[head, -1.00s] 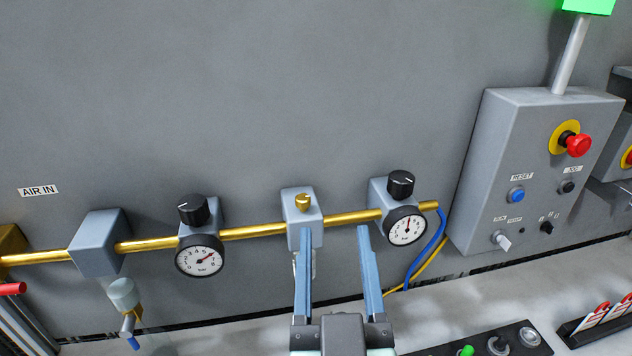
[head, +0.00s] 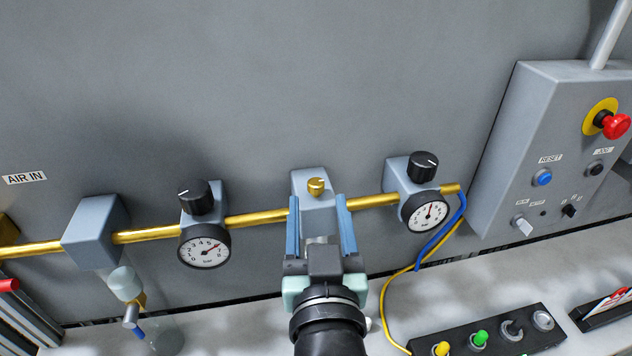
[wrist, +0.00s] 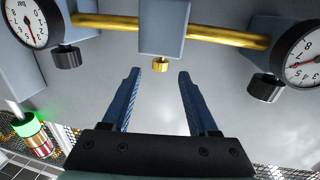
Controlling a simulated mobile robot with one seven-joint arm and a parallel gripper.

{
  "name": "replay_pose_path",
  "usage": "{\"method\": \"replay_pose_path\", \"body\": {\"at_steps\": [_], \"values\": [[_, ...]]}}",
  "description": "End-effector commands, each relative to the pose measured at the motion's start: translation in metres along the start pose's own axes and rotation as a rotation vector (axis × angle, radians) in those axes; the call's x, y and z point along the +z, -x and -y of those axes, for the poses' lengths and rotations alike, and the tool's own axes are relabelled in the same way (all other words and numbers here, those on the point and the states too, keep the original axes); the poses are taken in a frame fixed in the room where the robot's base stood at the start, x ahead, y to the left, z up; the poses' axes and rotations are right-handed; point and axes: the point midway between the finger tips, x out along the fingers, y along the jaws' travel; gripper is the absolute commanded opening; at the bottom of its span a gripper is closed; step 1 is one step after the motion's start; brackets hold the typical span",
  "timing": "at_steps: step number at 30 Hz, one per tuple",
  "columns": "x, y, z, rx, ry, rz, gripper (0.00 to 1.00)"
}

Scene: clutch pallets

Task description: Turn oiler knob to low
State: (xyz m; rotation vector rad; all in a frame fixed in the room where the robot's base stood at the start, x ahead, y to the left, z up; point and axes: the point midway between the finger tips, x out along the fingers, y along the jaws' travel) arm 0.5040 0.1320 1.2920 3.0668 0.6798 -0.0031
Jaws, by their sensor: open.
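The oiler is a grey block (head: 318,217) on the brass air pipe, with a small brass knob (head: 317,186) on top. The knob also shows in the wrist view (wrist: 160,64), ahead of and between the fingers. My gripper (head: 319,200) is open, its two blue fingers on either side of the oiler block in the head view. In the wrist view my gripper (wrist: 157,72) is empty and the fingertips appear short of the knob. I cannot see any low mark or the knob's setting clearly.
Pressure gauges with black knobs stand left (head: 204,246) and right (head: 425,212) of the oiler. A blue hose (head: 446,240) hangs at the pipe's right end. A control box (head: 550,150) is at right, and a button panel (head: 490,335) lies below. The wall above is clear.

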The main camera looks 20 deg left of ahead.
Motion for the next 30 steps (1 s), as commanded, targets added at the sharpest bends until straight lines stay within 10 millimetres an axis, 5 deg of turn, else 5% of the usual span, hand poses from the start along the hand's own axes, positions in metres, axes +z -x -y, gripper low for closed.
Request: {"method": "replay_pose_path", "body": {"at_steps": [9, 22, 30], "values": [[-0.003, -0.047, 0.0, -0.001, 0.0, -0.001, 0.6], [-0.001, -0.057, 0.0, -0.001, 0.0, -0.002, 0.6], [-0.001, -0.057, 0.0, 0.0, 0.0, -0.002, 0.15]]}}
